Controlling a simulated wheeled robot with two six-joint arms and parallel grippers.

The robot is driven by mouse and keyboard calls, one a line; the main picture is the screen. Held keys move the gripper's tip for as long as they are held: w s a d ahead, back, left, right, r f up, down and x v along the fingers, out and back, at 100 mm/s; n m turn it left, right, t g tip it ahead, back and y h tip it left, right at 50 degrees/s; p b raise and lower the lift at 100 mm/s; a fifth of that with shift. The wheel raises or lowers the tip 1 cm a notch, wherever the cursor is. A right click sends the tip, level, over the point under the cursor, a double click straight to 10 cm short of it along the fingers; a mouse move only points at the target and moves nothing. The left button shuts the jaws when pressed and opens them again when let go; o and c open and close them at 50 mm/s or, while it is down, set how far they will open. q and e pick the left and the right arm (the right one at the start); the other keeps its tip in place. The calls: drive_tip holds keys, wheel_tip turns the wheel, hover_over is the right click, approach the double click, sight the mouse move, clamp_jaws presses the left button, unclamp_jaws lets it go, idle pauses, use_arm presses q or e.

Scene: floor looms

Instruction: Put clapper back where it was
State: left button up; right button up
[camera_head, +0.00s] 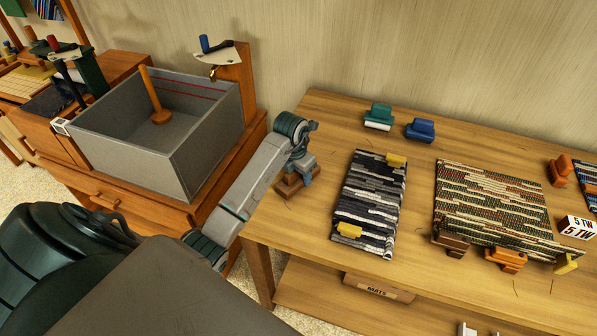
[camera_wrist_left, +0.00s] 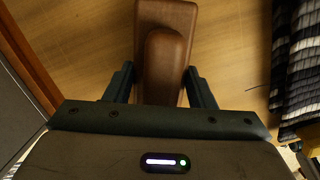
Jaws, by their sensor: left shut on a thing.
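My left gripper (camera_head: 299,166) points down over the left end of the wooden table (camera_head: 300,225). It is shut on a brown wooden block (camera_head: 290,187) with a raised rounded grip. In the left wrist view my left gripper (camera_wrist_left: 162,82) has a finger on each side of the block's grip (camera_wrist_left: 165,60). The block is low over the tabletop; I cannot tell whether it touches. I cannot tell for sure whether this block is the clapper. My right gripper is not in view.
A black-and-grey woven mat (camera_head: 372,200) lies right of the block. A patterned mat (camera_head: 490,205), teal block (camera_head: 379,116) and blue block (camera_head: 420,130) are further right. A grey open bin (camera_head: 180,160) holding an orange-handled tool (camera_head: 153,95) stands left. Bare tabletop separates block and mat.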

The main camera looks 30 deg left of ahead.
use_arm(q)
drive_tip(key=shift+f, duration=0.2)
drive_tip(key=o, duration=1.1)
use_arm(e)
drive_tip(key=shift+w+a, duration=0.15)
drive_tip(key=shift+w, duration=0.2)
